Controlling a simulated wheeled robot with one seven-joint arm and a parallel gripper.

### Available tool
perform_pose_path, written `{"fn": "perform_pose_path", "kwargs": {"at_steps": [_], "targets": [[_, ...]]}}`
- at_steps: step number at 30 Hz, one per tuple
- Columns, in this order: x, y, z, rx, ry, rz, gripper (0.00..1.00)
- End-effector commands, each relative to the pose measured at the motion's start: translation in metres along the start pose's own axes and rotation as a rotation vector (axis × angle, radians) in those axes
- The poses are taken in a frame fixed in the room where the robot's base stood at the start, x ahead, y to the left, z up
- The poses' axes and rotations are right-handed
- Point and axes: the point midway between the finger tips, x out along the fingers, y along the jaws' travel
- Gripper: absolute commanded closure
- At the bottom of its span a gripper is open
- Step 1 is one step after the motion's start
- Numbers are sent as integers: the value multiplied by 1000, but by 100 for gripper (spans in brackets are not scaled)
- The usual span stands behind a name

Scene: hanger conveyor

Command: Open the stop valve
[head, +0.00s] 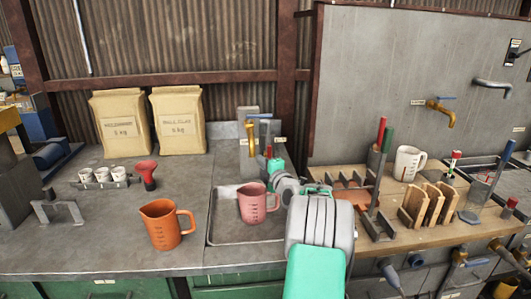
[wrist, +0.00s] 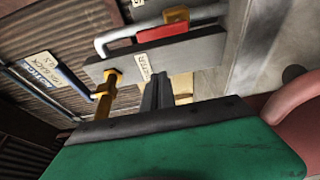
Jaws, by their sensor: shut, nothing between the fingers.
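A grey tap block stands at the back of the sink, with a brass tap (head: 251,140) on it. In the wrist view the block (wrist: 195,52) carries a red lever (wrist: 140,38) on a brass fitting beside a label reading WATER; this looks like the stop valve. The brass tap (wrist: 106,92) with a blue lever is at its left. My gripper (head: 269,153) is over the sink, in front of the block. In the wrist view its narrow fingers (wrist: 155,85) are shut and empty, below the label and apart from the red lever. My gripper partly hides the block in the head view.
A pink jug (head: 253,206) stands in the sink (head: 222,234) close to my wrist. An orange jug (head: 162,226) stands left of the sink. Two paper sacks (head: 120,123) stand at the back. A wooden bench with racks and a white mug (head: 408,163) is at right.

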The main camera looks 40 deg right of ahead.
Motion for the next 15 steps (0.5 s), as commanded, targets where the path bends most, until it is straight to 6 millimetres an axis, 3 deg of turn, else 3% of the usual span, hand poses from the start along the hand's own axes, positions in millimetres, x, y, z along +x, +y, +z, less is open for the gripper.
{"fn": "perform_pose_path", "kwargs": {"at_steps": [7,11,15], "targets": [[55,1,0,1,0,-1,100],[45,1,28,2,-8,-2,100],[41,0,40,1,-6,-1,100]]}}
